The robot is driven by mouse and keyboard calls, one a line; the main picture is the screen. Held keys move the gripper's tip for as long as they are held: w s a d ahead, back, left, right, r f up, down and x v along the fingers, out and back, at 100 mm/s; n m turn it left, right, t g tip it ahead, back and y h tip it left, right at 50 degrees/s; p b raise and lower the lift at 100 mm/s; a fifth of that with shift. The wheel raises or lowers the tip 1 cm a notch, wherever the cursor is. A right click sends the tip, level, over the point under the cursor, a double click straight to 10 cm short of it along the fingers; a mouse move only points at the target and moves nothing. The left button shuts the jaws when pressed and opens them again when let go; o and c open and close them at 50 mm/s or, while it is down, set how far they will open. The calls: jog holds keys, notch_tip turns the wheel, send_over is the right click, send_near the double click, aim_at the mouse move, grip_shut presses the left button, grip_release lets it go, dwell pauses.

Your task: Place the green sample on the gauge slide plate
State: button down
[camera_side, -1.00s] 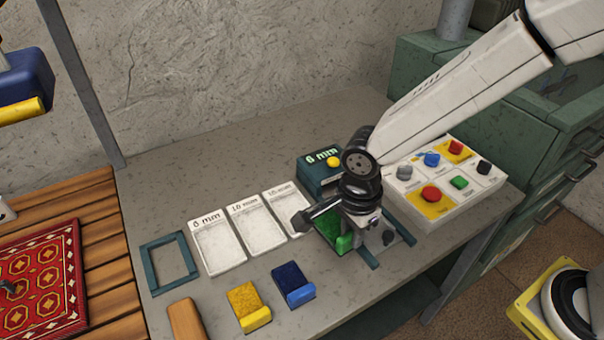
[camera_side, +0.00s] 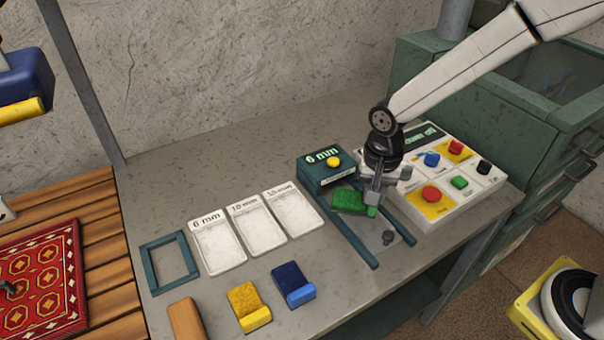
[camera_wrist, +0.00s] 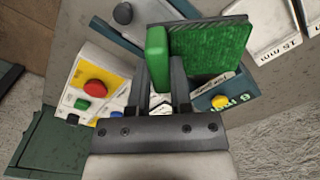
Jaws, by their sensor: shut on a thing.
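The green sample (camera_side: 350,201) is a flat bristly green pad with a lighter green grip block at one end. My gripper (camera_side: 376,198) is shut on that block, and the sample hangs out to the left in the side view. In the wrist view the sample (camera_wrist: 208,48) fills the top middle, with my gripper (camera_wrist: 161,85) closed on its block. The gauge slide plate (camera_side: 376,222) lies between two dark rails in front of the teal gauge box (camera_side: 318,178) reading 6 mm. The sample appears above the plate's far end; I cannot tell if it touches.
A control panel (camera_side: 415,207) with coloured buttons stands right of the gauge. Three white labelled trays (camera_side: 260,232) lie to the left. A yellow sample (camera_side: 246,298) and a blue sample (camera_side: 289,276) lie in front. A teal frame (camera_side: 153,268) lies farther left.

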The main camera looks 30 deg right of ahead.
jog(key=w+d+n, duration=0.2)
jog(key=d+n, duration=0.6)
jog(key=d, duration=0.2)
jog(key=shift+w+d, duration=0.15)
jog(key=shift+w, duration=0.05)
jog(key=shift+w, duration=0.1)
jog(key=w+d+r+m, duration=0.3)
jog(key=w+m, duration=0.5)
jog(key=m, duration=0.9)
jog(key=shift+d+r+m, duration=0.15)
jog(key=shift+m, duration=0.15)
jog(key=shift+w, duration=0.15)
